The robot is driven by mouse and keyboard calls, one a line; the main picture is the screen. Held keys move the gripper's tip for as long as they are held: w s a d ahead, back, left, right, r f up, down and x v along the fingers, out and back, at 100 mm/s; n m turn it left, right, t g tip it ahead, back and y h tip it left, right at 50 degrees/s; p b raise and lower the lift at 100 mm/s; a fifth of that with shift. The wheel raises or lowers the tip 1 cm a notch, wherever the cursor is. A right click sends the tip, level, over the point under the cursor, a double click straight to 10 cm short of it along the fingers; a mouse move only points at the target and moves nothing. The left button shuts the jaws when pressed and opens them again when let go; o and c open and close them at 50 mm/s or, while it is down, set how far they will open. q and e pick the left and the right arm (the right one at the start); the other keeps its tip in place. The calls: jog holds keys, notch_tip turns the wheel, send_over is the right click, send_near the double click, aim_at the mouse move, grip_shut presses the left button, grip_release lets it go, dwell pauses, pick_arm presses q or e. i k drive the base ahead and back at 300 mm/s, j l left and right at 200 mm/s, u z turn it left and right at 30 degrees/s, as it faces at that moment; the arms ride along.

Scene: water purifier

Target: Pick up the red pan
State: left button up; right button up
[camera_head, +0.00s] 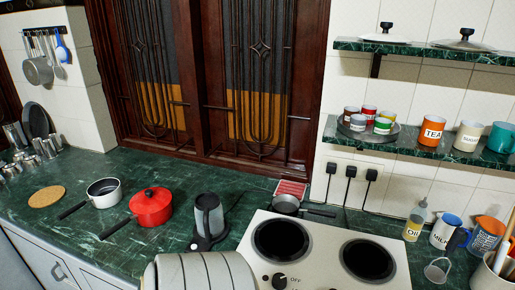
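The red pan (152,208) has a red lid with a dark knob and stands upright on the green marble counter (75,232), left of centre. Its dark handle (117,228) points to the lower left, towards the counter's front edge. Neither of my grippers shows in the head view, so their state cannot be seen.
A white pan (104,193) stands just left of the red pan, near a round cork mat (46,197). A dark kettle (209,217) stands close on the right, then a white two-plate stove (325,252). A pale ribbed shape (200,273) sits at the bottom.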

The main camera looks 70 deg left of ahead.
aim_at(161, 217)
jog(key=u, duration=3.15)
